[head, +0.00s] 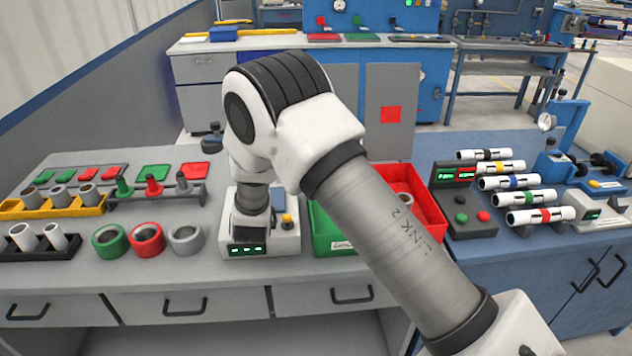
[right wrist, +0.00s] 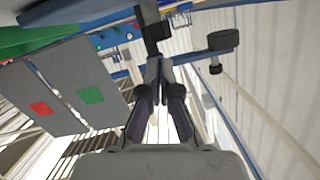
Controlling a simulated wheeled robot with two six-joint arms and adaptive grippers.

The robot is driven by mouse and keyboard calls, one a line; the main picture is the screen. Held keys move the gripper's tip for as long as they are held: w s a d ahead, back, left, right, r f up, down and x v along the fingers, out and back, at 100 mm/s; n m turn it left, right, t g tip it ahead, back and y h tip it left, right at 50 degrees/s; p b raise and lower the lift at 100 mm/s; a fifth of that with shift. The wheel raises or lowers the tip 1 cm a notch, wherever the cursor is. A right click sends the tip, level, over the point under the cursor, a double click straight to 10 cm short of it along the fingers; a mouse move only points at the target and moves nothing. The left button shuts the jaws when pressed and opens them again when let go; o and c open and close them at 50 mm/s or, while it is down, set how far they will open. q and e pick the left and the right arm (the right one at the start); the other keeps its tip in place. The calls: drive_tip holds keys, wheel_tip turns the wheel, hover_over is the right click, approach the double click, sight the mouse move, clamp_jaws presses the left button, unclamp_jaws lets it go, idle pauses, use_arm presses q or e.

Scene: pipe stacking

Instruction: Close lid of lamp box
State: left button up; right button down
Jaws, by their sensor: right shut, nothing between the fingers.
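A white box (head: 287,243) stands on the grey bench in the head view. Its dark front panel (head: 246,249) shows green lit marks, and a yellow button (head: 287,221) is on top. It appears to be the lamp box. My right arm bends down in front of it and hides much of its top and back, so I cannot tell how its lid stands. My right gripper (right wrist: 155,70) shows in the right wrist view, shut and empty, with its fingertips close to a dark post (right wrist: 155,30). I cannot tell whether they touch. The head view hides this gripper. My left gripper is not in view.
A green bin (head: 328,235) and a red bin (head: 432,205) stand right of the box, partly behind my arm. Green, red and grey rings (head: 147,240) lie to its left. A dark knobbed fitting (head: 212,138) stands at the bench's back edge. Striped pipes (head: 528,197) lie at right.

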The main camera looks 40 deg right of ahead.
drive_tip(key=shift+w+a+f+b, duration=0.35)
drive_tip(key=shift+a+f+b, duration=0.15)
drive_tip(key=shift+f, duration=0.3)
drive_tip(key=shift+a+f, duration=0.1)
